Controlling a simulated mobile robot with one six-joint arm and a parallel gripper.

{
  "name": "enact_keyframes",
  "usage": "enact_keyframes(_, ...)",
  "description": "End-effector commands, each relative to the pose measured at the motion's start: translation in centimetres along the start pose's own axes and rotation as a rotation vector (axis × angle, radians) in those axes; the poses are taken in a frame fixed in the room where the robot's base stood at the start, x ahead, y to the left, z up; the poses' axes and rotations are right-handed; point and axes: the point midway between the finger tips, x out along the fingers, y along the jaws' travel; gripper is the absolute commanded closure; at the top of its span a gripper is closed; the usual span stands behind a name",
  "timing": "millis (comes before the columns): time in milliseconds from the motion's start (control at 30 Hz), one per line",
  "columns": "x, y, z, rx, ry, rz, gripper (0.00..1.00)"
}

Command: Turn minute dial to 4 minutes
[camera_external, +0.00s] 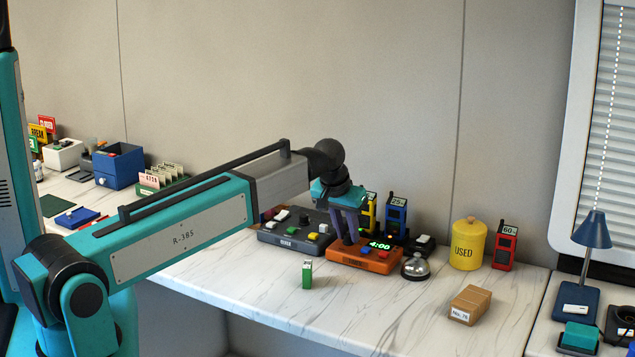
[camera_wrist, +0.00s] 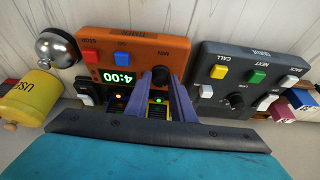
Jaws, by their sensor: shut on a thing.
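The orange timer box (camera_external: 360,258) stands on the marble counter. Its green display (camera_external: 380,245) reads 4:00, and it shows upside down in the wrist view (camera_wrist: 117,77). A dark minute dial (camera_wrist: 160,75) sits on the box beside the display, marked MIN. My gripper (camera_external: 346,238) points down over the left part of the box. In the wrist view my gripper (camera_wrist: 161,80) has its two purple fingers shut on the dial, one on each side. The fingers hide part of the dial. The box also has a red and a blue button (camera_wrist: 121,57).
A dark grey console (camera_external: 295,236) with coloured buttons stands close left of the timer. A silver bell (camera_external: 415,266) is close on its right, with a yellow USED canister (camera_external: 468,243) beyond. Blue and yellow radios stand behind. The front counter holds a small green item (camera_external: 307,274).

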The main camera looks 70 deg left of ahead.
Motion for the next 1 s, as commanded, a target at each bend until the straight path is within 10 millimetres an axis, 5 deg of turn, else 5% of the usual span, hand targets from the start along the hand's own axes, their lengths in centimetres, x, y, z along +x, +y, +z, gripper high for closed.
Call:
enact_keyframes(867, 0.0, -0.17, -0.04, 0.168, 0.0, 0.069, 1.0)
enact_keyframes(900, 0.0, -0.17, -0.04, 0.168, 0.0, 0.069, 0.73)
enact_keyframes(1000, 0.0, -0.16, -0.04, 0.168, 0.0, 0.069, 0.6)
